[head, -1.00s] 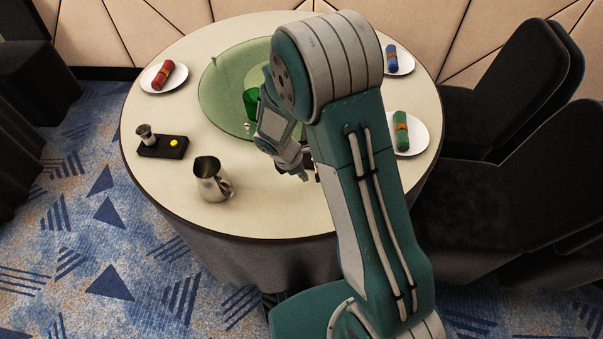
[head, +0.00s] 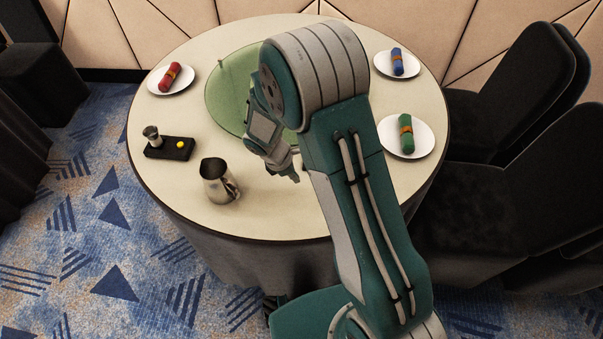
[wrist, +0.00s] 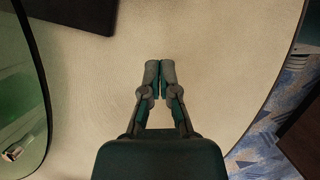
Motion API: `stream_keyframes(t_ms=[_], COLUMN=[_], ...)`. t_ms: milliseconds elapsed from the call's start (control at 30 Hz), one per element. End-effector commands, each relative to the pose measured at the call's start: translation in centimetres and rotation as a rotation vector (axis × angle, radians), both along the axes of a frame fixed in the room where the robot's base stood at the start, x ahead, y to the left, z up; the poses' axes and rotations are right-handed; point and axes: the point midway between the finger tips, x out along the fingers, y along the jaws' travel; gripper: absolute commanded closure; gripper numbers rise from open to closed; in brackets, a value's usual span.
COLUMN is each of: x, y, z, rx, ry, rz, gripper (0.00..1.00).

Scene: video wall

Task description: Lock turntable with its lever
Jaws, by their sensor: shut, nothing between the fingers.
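The turntable (head: 226,95) is a green glass disc in the middle of the table, partly hidden by my arm in the head view. A thin upright peg (head: 221,68) stands near its far left rim. Its dark rim and green glass (wrist: 35,75) fill the left edge of the wrist view. A small metallic piece (wrist: 13,152) shows there at lower left; I cannot tell whether it is the lever. My gripper (head: 292,177) is shut and empty, over bare table on the near side of the disc. Its fingertips (wrist: 160,68) meet in the wrist view, apart from the disc.
Plates with red (head: 169,76), blue (head: 397,60) and green (head: 406,125) rolled napkins lie around the edge. Dark chairs (head: 525,85) stand at right.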

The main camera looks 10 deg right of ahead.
Motion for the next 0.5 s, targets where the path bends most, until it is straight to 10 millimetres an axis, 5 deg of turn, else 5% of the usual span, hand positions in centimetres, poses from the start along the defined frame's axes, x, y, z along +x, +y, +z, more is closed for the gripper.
stream_keyframes(t_ms=[300, 500], x=[-0.2, -0.4], y=[1.8, 3.0], z=[6.5, 8.9], rx=[0.009, 0.004], ry=[-0.005, -0.002], rz=[0.001, 0.002], gripper=[1.0, 1.0])
